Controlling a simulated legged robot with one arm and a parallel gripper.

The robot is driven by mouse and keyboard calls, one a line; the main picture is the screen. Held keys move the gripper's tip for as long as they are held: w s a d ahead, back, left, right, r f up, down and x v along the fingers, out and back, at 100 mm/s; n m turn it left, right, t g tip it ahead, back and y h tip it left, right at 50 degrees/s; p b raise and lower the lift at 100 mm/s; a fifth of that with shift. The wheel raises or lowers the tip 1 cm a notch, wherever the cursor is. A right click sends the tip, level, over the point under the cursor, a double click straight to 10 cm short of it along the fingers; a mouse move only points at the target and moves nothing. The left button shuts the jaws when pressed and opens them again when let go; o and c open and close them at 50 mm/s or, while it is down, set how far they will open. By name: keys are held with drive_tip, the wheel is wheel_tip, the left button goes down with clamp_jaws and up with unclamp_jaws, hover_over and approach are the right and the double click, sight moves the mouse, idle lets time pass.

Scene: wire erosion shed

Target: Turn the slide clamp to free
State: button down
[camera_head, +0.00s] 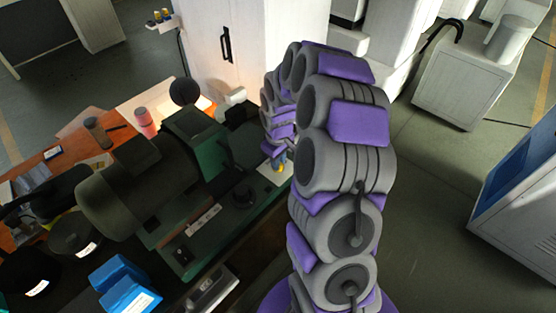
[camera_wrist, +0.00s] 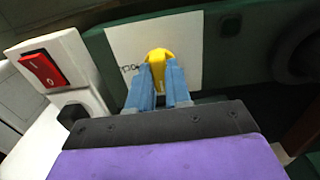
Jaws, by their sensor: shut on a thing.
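The slide clamp shows as a yellow handle (camera_wrist: 158,58) in front of a white plate (camera_wrist: 194,44) on the dark green machine. My gripper (camera_wrist: 160,76), with two blue fingers, is shut on this yellow handle in the wrist view. Small dark lettering shows on the plate to the left of the handle, but I cannot read it. The lower part of the handle is hidden between my fingers. In the head view my gripper (camera_head: 280,167) is a small spot at the machine's right end, beside the white plate (camera_head: 268,175).
A grey box with a red rocker switch (camera_wrist: 42,70) stands left of the plate. Blue boxes (camera_head: 125,282) lie at the front, and a white cabinet (camera_head: 255,45) stands behind.

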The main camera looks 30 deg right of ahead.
drive_tip(key=shift+w+r, duration=0.1)
drive_tip(key=shift+w, duration=0.05)
drive_tip(key=c, duration=1.1)
unclamp_jaws()
drive_tip(key=shift+o, duration=0.2)
wheel_tip(320, 180, up, 17)
drive_tip(key=p, duration=0.1)
